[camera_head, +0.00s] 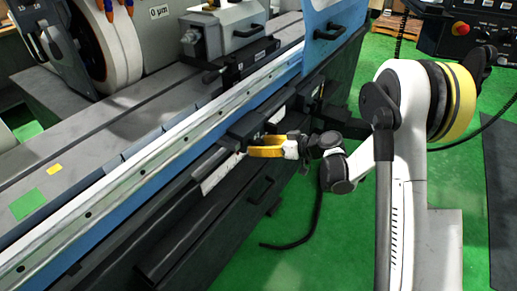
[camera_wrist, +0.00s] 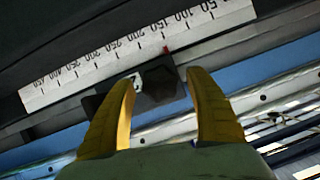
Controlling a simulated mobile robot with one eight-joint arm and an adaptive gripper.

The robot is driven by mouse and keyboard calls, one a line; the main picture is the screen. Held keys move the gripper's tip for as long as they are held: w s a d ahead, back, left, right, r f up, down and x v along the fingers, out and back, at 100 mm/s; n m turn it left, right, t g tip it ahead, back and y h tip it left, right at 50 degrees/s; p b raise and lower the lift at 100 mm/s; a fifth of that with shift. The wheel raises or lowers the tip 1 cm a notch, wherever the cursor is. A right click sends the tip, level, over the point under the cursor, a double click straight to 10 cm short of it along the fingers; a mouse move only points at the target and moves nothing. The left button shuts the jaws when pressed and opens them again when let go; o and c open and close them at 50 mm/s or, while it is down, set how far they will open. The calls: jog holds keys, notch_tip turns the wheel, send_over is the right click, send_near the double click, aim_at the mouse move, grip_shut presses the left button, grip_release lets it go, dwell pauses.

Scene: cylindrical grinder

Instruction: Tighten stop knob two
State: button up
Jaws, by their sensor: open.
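A dark faceted knob (camera_wrist: 157,84) on a black stop block shows in the wrist view, in front of a white millimetre scale. I take it for stop knob two, but no label shows. My gripper (camera_wrist: 160,80) is open, its two yellow fingers to the left and right of the knob, with a visible gap on each side. I cannot tell how deep the fingertips reach along it. In the head view my gripper (camera_head: 250,148) is at the machine's front rail, beside a black stop block (camera_head: 247,125); the knob itself is hidden or too small there.
The white scale (camera_wrist: 100,62) lies just behind the knob. In the head view, the blue-edged machine table (camera_head: 150,150) runs diagonally above the gripper. A dark bar handle (camera_head: 262,187) is below it. Green floor (camera_head: 290,225) is open at the right, with a black cable.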

jog(key=shift+w+a+f, duration=0.15)
jog(key=shift+w+a, duration=0.05)
jog(key=shift+a, duration=0.1)
jog(key=c, duration=1.2)
